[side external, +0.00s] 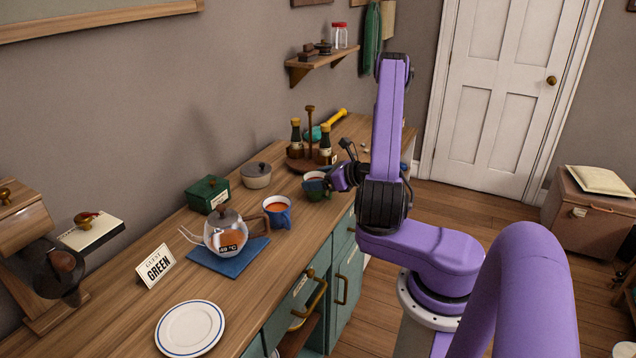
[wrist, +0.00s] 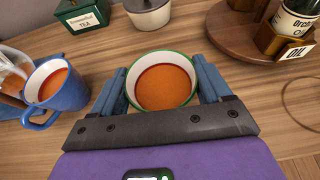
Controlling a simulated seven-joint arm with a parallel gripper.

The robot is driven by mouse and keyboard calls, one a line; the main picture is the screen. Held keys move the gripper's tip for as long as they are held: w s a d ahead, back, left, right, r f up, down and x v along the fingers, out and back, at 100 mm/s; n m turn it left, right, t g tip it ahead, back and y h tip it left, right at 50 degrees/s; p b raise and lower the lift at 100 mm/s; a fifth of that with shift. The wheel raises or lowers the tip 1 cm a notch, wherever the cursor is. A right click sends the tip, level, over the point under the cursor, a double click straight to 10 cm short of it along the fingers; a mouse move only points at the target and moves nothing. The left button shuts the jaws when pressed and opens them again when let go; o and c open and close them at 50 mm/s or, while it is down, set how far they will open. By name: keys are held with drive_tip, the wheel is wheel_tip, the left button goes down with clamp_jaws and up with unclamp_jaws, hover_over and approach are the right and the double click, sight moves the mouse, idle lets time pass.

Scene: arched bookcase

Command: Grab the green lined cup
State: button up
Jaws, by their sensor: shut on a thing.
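The green lined cup (side external: 316,193) stands on the wooden counter, holding an orange-brown drink. In the wrist view the cup (wrist: 163,82) has a white inside and a green rim, and sits upright between my fingers. My gripper (wrist: 163,88) is shut on it, with one blue-grey finger on each side. In the side view my gripper (side external: 327,184) comes at the cup from the right. The lower part of the cup is hidden in the wrist view.
A blue cup (side external: 277,213) of similar drink stands close by, left of the green one. A glass teapot (side external: 226,236) sits on a blue mat. Behind are a green tea box (side external: 207,194), a lidded pot (side external: 256,175) and a round bottle stand (side external: 301,164). A plate (side external: 190,328) lies in front.

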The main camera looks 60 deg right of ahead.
drive_tip(key=shift+r, duration=0.7)
drive_tip(key=s+a+r, duration=0.2)
drive_tip(key=s+r, duration=0.2)
drive_tip(key=r, duration=0.3)
drive_tip(key=shift+a, duration=0.4)
drive_tip(key=s+a+r, duration=0.1)
drive_tip(key=s, duration=0.1)
drive_tip(key=s+a+r, duration=0.1)
drive_tip(key=s+a, duration=0.1)
drive_tip(key=s, duration=0.1)
drive_tip(key=s+a+r, duration=0.2)
drive_tip(key=shift+s+a+r, duration=0.1)
drive_tip(key=shift+s+a, duration=0.05)
drive_tip(key=shift+a, duration=0.05)
